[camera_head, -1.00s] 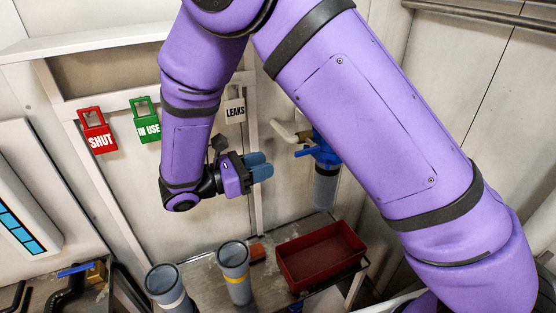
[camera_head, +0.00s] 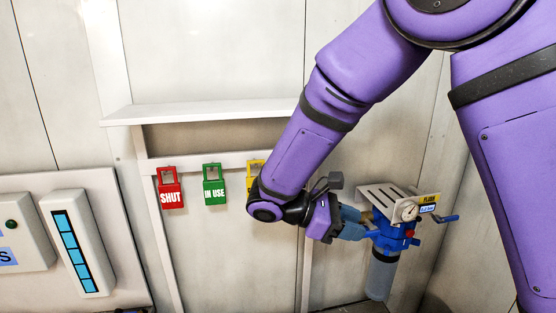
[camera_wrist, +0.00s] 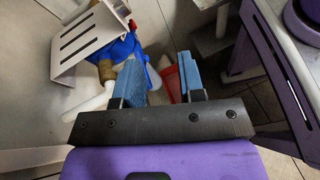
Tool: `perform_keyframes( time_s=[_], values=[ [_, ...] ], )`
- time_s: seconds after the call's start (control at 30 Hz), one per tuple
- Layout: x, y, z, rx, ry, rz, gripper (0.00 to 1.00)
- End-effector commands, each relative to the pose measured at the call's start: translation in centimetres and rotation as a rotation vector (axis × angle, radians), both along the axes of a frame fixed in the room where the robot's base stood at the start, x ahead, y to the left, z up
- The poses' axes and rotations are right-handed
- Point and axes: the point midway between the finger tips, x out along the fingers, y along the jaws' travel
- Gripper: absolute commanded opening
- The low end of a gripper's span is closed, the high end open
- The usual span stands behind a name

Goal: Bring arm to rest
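My gripper (camera_head: 352,224) is at the end of my purple arm, just left of the blue filter head in the head view. In the wrist view my gripper (camera_wrist: 160,80) shows its two blue fingers apart with nothing held between them. The blue filter head (camera_head: 388,235) carries a gauge and a grey bowl (camera_head: 381,277) hanging below it. In the wrist view the blue filter head (camera_wrist: 118,50) lies beyond and left of the fingers, beneath a slotted white bracket (camera_wrist: 88,40). I cannot tell whether the fingers touch anything there.
A red SHUT tag (camera_head: 171,190), a green IN USE tag (camera_head: 214,186) and a partly hidden yellow tag (camera_head: 254,171) hang on a rail. A white shelf (camera_head: 210,113) juts out above. A panel with a blue level strip (camera_head: 77,252) is at lower left. The red tray (camera_wrist: 185,75) shows beyond the fingers.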

Motion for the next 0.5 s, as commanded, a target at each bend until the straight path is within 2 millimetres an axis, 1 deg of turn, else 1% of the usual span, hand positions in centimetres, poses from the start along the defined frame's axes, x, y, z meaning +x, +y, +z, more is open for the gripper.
perform_keyframes(
  time_s=[0.03, 0.2, 0.3, 0.5],
  values=[
    [-0.4, -1.4, 1.1, 0.056, -0.030, -0.043, 0.36],
    [-2.3, -4.8, 3.7, 0.230, -0.132, -0.177, 0.36],
    [-3.6, -6.6, 4.9, 0.331, -0.200, -0.256, 0.36],
    [-6.4, -9.5, 7.2, 0.526, -0.351, -0.409, 0.36]
  ],
)
